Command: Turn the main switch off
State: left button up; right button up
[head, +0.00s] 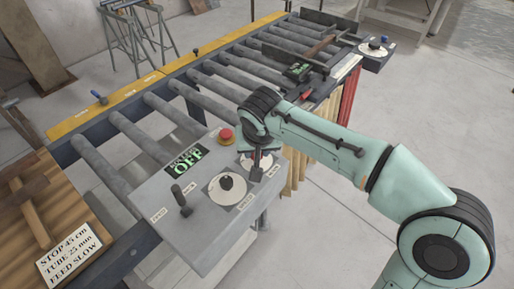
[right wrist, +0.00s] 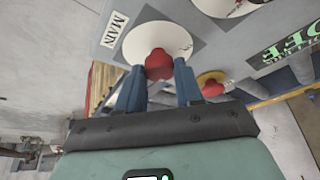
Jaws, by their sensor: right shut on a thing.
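The main switch is a red knob (right wrist: 158,62) on a white round dial (right wrist: 150,36), next to a MAIN label (right wrist: 115,29) in the right wrist view. My right gripper (right wrist: 158,85) has its two blue fingers on either side of the red knob and is shut on it. In the head view, my right gripper (head: 257,170) is over the dial at the upper right of the grey control panel (head: 165,222) and hides most of the knob. The knob's exact angle is hard to tell. My left gripper is not in view.
The panel also carries a red push button (head: 226,136), a display (head: 187,157) reading OFF, a black knob (head: 226,181) on a white dial and a small black lever (head: 181,200). A roller conveyor (head: 150,120) runs behind. A wooden board (head: 30,215) with a sign lies left.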

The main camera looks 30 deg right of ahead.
dwell(0.4)
jog(key=o, duration=1)
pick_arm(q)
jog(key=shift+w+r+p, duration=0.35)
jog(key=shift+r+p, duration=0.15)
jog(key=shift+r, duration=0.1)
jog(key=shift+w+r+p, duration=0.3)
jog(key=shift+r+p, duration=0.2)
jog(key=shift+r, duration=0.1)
pick_arm(e)
jog(key=v, duration=1.3)
jog(key=shift+r, duration=0.2)
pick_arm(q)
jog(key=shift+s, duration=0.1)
pick_arm(e)
jog(key=shift+s, duration=0.1)
